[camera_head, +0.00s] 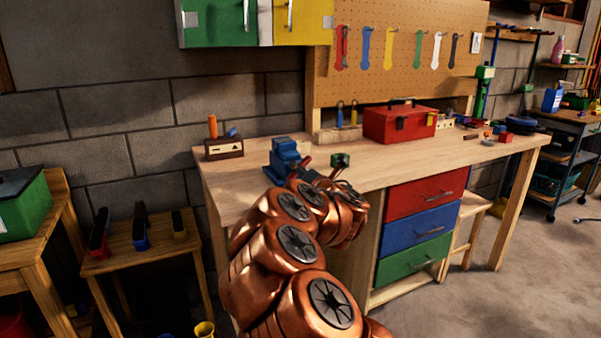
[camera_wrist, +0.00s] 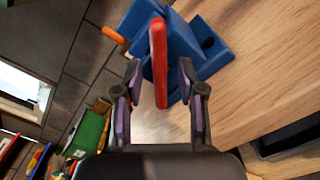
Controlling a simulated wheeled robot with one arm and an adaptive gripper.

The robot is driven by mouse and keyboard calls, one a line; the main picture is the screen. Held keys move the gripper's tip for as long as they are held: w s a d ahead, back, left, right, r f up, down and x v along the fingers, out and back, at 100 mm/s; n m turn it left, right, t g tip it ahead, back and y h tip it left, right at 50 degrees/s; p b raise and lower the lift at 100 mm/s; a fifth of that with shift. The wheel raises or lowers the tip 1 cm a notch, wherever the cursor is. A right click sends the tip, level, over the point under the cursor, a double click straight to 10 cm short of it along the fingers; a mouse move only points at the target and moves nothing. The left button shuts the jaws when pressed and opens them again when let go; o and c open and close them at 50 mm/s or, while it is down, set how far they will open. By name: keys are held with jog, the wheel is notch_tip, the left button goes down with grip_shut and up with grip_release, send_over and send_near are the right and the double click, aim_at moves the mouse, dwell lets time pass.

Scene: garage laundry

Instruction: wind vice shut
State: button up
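The blue vice (camera_head: 287,158) stands on the workbench near its left front corner. In the wrist view the vice (camera_wrist: 205,50) fills the top middle, with a long red handle (camera_wrist: 158,50) pointing toward my gripper. My gripper (camera_wrist: 160,78) is open, with one finger on each side of the red handle's near end. Gaps show between the handle and both fingers, so it is not clamped. In the head view my gripper is small and dark beside the vice, partly hidden by my arm. The gap between the vice jaws cannot be made out.
The workbench (camera_head: 390,165) holds a red toolbox (camera_head: 400,122) at the back, a small wooden box (camera_head: 224,148) left of the vice, and a green-and-black object (camera_head: 340,160) to the right. A low side table (camera_head: 140,258) with clamps stands at the left.

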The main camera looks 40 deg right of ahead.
grip_shut()
